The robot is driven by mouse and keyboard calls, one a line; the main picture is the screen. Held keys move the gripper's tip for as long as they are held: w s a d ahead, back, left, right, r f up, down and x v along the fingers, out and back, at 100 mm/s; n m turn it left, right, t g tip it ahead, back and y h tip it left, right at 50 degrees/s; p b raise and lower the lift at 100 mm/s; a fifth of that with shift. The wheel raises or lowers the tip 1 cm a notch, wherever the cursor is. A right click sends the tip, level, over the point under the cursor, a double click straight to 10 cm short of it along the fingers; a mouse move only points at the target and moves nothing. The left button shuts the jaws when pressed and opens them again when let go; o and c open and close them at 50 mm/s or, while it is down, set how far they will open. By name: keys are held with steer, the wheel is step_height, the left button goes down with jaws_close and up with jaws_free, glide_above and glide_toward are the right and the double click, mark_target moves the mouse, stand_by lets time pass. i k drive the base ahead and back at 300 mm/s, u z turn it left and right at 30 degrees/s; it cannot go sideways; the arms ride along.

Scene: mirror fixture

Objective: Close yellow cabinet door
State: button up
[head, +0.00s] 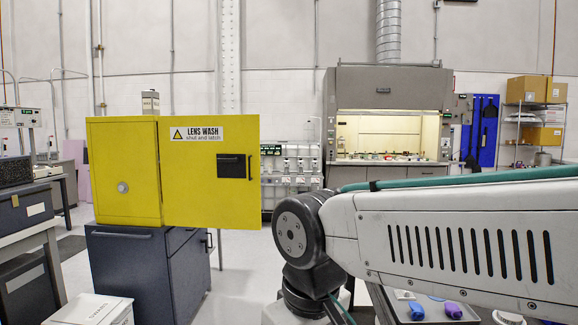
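The yellow cabinet (123,158) stands on a dark blue drawer unit at the left in the head view. A round silver fitting shows on its left face. The yellow door (200,205) stands open, sticking out to the right from the cabinet's near vertical edge. It carries a white label reading "LENS WASH shut and latch" and a dark latch plate with a handle (250,166) near its free edge. The cabinet's inside is hidden. My gripper is not in view; only my white arm link and dark joint show at the right, apart from the door in the picture.
The dark blue drawer unit (125,265) is under the cabinet. A white box (95,310) stands at the bottom left, near a workbench (28,235). A fume hood (390,95) and a shelf with cardboard boxes (527,90) are at the back. Pale floor (240,270) is clear below the door.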

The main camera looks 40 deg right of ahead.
mark_target(199, 190)
steer(key=z, duration=0.45)
steer(key=i, duration=1)
steer(key=u, duration=0.55)
steer(key=k, duration=0.65)
steer(key=u, duration=0.75)
steer(key=i, duration=1.45)
steer(key=z, duration=1.15)
steer(key=i, duration=0.65)
steer(key=z, duration=0.6)
